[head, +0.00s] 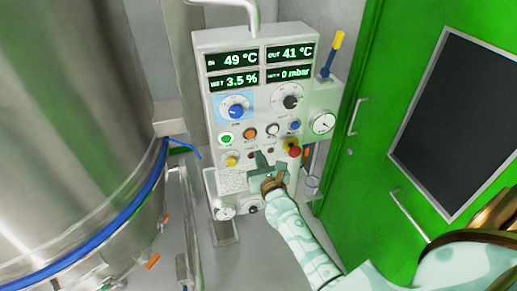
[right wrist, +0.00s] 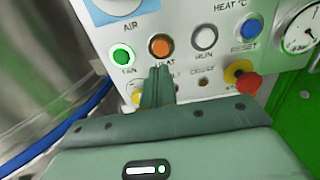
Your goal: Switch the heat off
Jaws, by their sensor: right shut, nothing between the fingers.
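The control panel (head: 218,118) is a white box with four green-lit displays, reading 49 °C, 41 °C, 3.5 % and 0 mbar. The round orange button (head: 249,133) is on its button row; in the right wrist view this button (right wrist: 159,46) is labelled HEAT. I cannot tell for sure whether it is lit. My right gripper (head: 257,156) is shut and empty in front of the panel, below the button row. In the right wrist view its closed fingertips (right wrist: 159,70) point at the panel just below the HEAT button and partly cover its label. Contact is not clear. My left gripper is out of view.
A green-lit FAN button (right wrist: 122,57) is left of HEAT, a white RUN button (right wrist: 204,38) right, then a blue RESET button (right wrist: 250,28). A red mushroom button (right wrist: 247,86) is lower right. A steel vessel (head: 75,110) stands left, a green door (head: 375,150) right.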

